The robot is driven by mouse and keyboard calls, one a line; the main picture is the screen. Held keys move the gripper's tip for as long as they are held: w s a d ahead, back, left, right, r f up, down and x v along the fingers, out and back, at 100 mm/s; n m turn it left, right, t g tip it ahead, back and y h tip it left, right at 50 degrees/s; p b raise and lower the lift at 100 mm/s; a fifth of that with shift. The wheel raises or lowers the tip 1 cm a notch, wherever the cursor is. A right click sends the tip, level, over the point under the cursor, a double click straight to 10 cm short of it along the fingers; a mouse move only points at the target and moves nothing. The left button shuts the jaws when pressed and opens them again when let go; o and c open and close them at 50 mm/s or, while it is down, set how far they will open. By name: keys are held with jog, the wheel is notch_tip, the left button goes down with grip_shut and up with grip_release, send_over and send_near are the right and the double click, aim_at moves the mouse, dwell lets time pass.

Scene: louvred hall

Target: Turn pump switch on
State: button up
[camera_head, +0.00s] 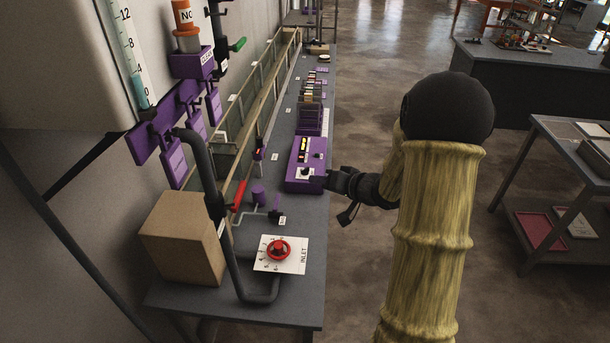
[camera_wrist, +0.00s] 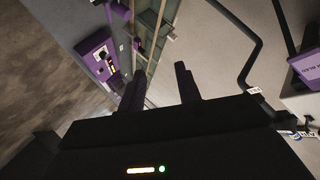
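A purple control box (camera_head: 293,179) stands on the long grey bench. Its top has lit yellow indicators, a white plate and small dark controls; I cannot read which one is the pump switch or its position. In the wrist view the purple box (camera_wrist: 88,49) is at upper left, off to the side of my fingers. My gripper (camera_head: 333,180) is just right of the box at the bench's edge; I cannot tell if they touch. In the wrist view my gripper (camera_wrist: 160,88) has two dark fingers apart with nothing between them.
A red INLET knob on a white plate (camera_head: 294,262), a cardboard box (camera_head: 183,240) and dark pipes crowd the near bench (camera_head: 300,312). A glass-sided channel (camera_head: 262,105) runs along the wall. A shelf cart (camera_head: 568,150) stands right; floor between is clear.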

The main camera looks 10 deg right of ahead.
jog(key=s+a+f+g+h+b, duration=0.1)
jog(key=s+a+f+g+h, duration=0.1)
jog(key=s, duration=0.5)
jog(key=s+a+f+n+g+h+b, duration=0.1)
jog(key=s+a+f+g+h+b, duration=0.1)
jog(key=s, duration=0.6)
jog(key=s+a+f+n+g+h+b, duration=0.1)
jog(key=s+a+f+g+h+b, duration=0.1)
jog(key=s+g, duration=0.2)
jog(key=s, duration=0.3)
jog(key=shift+s+f+h, duration=0.3)
jog(key=shift+s, duration=0.1)
jog(key=shift+w, duration=0.1)
